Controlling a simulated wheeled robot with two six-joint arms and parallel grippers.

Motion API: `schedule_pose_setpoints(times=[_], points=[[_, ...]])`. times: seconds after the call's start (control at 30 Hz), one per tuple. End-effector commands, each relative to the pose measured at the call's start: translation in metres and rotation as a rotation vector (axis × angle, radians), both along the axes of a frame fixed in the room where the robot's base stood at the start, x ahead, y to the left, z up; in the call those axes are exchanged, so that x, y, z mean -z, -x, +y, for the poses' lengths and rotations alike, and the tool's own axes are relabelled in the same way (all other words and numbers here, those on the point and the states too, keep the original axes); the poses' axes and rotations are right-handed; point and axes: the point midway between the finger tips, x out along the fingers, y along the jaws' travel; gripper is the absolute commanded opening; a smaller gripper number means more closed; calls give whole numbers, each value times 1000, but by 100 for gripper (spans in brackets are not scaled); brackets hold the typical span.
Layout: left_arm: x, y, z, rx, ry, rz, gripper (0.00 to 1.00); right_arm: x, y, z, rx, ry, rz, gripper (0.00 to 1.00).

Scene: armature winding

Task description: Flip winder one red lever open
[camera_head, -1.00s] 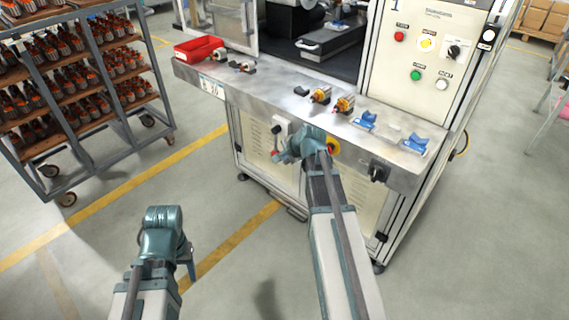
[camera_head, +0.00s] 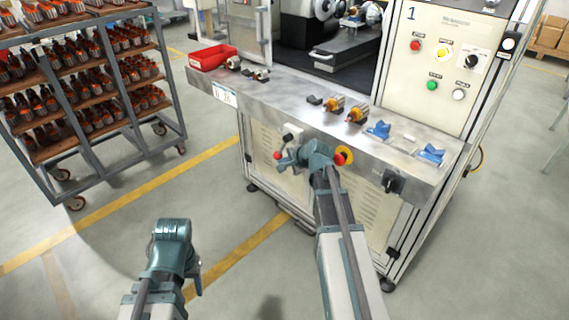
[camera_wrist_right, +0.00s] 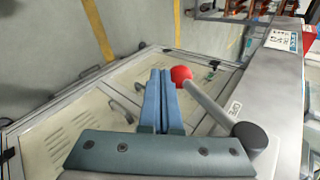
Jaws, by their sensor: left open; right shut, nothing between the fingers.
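The winder's red lever has a round red knob (camera_head: 277,156) on the front of the machine, below the worktop edge. In the right wrist view the red knob (camera_wrist_right: 181,75) sits on a grey shaft that runs to a dark round pivot (camera_wrist_right: 250,137). My right gripper (camera_head: 286,161) is at the lever. Its fingers (camera_wrist_right: 160,95) are shut with nothing between them, just to the left of the knob in the wrist view. I cannot tell whether they touch it. My left gripper (camera_head: 194,284) is open and hangs low, away from the machine.
A yellow-ringed red button (camera_head: 344,156) is beside my right wrist, and a black switch (camera_head: 394,181) is farther right. The worktop (camera_head: 290,95) carries a red bin (camera_head: 212,54), orange armatures (camera_head: 357,114) and blue holders (camera_head: 431,154). A loaded rack (camera_head: 100,125) stands left, with open floor between.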

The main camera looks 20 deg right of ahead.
Motion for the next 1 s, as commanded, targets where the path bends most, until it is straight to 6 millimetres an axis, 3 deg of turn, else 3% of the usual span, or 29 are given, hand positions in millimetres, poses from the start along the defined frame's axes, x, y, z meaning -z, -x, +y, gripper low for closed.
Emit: schedule_pose_setpoints(times=[0.4, 0.67, 0.73, 1.0], points=[[2, 0, 0, 0, 0, 0, 55, 2, 2, 1, 0, 0, 0, 0], [22, 0, 0, 0, 0, 0, 55, 22, 37, 11, -3, 1, 0, 0], [1, 0, 0, 0, 0, 0, 55, 1, 50, 6, -1, 1, 0, 0], [-24, 0, 0, 0, 0, 0, 55, -24, 94, -5, -1, 0, 0, 0]])
